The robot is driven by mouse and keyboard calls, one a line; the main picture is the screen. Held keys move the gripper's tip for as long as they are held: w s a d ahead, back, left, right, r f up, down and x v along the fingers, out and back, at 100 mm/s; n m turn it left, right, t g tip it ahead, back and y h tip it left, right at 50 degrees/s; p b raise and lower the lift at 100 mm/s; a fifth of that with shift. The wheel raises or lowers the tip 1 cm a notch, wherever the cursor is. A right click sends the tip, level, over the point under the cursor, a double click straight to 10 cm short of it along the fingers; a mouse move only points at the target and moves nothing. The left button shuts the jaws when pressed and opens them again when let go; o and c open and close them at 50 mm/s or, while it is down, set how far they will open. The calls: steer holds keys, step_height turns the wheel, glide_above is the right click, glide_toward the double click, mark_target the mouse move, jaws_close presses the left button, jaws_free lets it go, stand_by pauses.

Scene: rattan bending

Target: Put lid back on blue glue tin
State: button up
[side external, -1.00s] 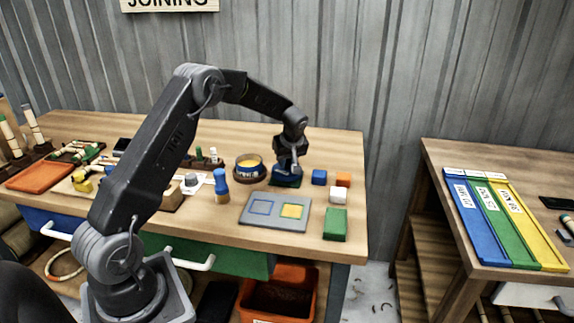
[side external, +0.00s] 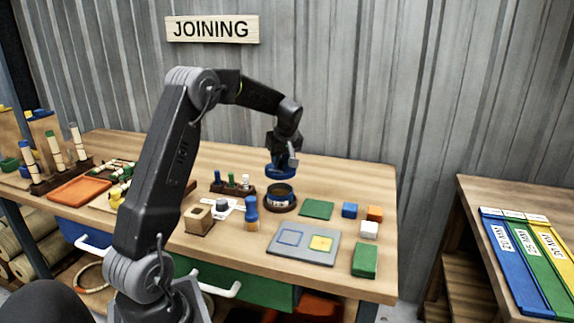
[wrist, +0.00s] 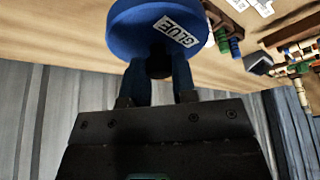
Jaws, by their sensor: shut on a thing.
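A round blue lid (side external: 281,172) with a white GLUE label is in my gripper (side external: 283,160), just above the glue tin (side external: 281,199) in the side view. The tin is open, with a dark rim and a blue and white band, and stands on a round brown base. A gap shows between lid and tin. The tin is hidden in the wrist view, so I cannot tell exact alignment.
A green mat (side external: 316,209) lies bare right of the tin. A blue-topped bottle (side external: 251,214) is in front left of the tin. A rack of small bottles (side external: 232,186) stands left. A grey panel (side external: 303,245) lies in front.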

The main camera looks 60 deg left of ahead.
mark_target(283, 167)
steer(key=shift+w+a+r+n+g, duration=0.1)
steer(key=shift+a+n+g, duration=0.3)
steer(key=shift+n, duration=0.6)
steer(key=shift+f, duration=3.1)
steer(key=shift+f, duration=0.15)
steer(key=o, duration=1.5)
steer(key=shift+c, duration=0.2)
steer(key=shift+r, duration=3.5)
